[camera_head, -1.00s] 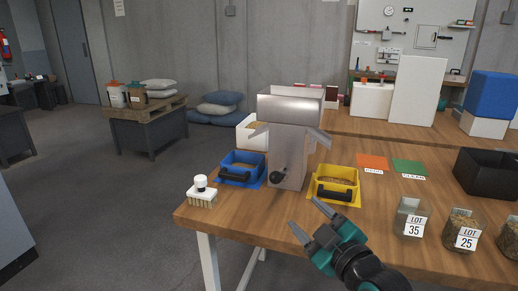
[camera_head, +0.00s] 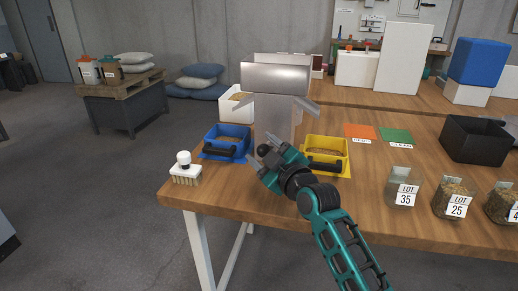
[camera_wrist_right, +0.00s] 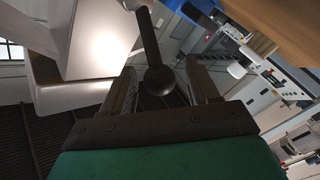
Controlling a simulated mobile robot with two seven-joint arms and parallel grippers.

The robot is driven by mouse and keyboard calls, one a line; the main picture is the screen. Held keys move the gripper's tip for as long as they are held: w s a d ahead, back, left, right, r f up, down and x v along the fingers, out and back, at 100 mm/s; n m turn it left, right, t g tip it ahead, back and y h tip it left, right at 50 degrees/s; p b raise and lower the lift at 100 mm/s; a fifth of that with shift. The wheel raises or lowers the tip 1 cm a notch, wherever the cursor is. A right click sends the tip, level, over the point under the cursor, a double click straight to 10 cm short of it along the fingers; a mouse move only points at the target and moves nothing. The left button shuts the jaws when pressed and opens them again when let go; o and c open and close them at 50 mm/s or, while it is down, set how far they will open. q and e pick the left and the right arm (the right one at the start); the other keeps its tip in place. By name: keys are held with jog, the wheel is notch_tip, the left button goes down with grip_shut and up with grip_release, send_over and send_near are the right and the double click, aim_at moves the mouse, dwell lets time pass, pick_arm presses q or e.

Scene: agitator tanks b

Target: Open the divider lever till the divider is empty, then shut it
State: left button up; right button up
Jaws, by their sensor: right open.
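The divider (camera_head: 276,80) is a grey metal box with a hopper top and sloping side chutes, standing on the wooden table. Its lever, a dark rod with a black ball knob (camera_wrist_right: 159,80), shows in the right wrist view. My right gripper (camera_head: 262,152) is open in front of the divider's lower front. In the wrist view the knob lies between its two fingers, with gaps on both sides. The gripper largely hides the lever in the head view. A blue pan (camera_head: 228,142) stands left of the divider, a yellow pan (camera_head: 327,155) right. My left gripper is out of view.
A white-handled brush (camera_head: 185,170) stands at the table's left front corner. Glass jars labelled lot 35 (camera_head: 402,187) and lot 25 (camera_head: 455,198) stand at the right. Orange (camera_head: 359,131) and green (camera_head: 395,135) cards lie behind. A black bin (camera_head: 476,140) is at the far right.

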jog(key=shift+x, duration=1.15)
grip_shut()
